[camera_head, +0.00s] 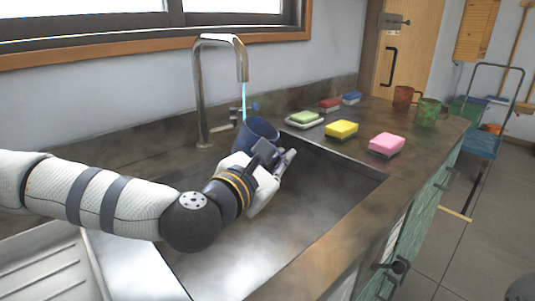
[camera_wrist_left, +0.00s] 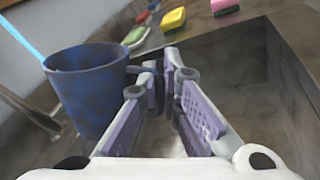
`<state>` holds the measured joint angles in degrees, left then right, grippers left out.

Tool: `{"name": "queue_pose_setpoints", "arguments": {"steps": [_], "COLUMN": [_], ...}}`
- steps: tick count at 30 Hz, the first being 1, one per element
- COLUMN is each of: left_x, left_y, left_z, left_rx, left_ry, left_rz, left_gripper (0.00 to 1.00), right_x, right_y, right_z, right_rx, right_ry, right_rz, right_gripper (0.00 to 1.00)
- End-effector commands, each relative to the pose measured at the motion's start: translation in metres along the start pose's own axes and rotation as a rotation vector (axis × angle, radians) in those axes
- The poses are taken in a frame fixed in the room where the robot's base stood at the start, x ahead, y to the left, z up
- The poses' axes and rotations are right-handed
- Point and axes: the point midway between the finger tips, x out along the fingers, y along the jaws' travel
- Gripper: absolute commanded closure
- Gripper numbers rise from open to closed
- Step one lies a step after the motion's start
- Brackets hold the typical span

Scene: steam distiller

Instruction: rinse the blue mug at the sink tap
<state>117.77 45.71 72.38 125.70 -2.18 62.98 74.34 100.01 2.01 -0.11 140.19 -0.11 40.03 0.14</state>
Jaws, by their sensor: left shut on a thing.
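The blue mug (camera_head: 257,132) is over the sink basin (camera_head: 325,185), below the tap (camera_head: 220,45). A thin blue water stream (camera_head: 243,100) falls from the spout to the mug's left rim; whether it enters the mug or passes behind it I cannot tell. My left gripper (camera_head: 279,157) is shut on the mug's handle at its right side. In the left wrist view the mug (camera_wrist_left: 88,90) stands roughly upright left of the fingers (camera_wrist_left: 168,78), with its handle between them. The mug's inside is mostly hidden. My right gripper is not in view.
A green sponge on a dish (camera_head: 305,119), a yellow sponge (camera_head: 341,130) and a pink sponge (camera_head: 386,145) lie on the counter right of the sink. Red (camera_head: 404,97) and green (camera_head: 428,112) mugs stand farther right. A drainboard (camera_head: 45,270) is at lower left.

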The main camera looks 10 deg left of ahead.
Motion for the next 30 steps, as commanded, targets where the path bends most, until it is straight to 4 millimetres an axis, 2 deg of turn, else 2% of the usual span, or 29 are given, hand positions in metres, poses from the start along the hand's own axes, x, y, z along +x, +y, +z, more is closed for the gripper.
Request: {"name": "queue_pose_setpoints", "arguments": {"steps": [12, 30], "left_x": [0.011, 0.0], "left_y": [-0.004, 0.0], "left_z": [0.004, 0.0], "left_rx": [0.0, 0.001], "left_ry": [-0.001, -0.001], "left_rz": [0.001, 0.001], "left_gripper": [1.0, 1.0], "right_x": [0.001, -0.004], "right_y": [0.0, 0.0], "right_z": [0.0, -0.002], "right_rx": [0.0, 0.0], "right_ry": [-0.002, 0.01], "right_rz": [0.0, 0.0], "right_gripper": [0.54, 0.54]}}
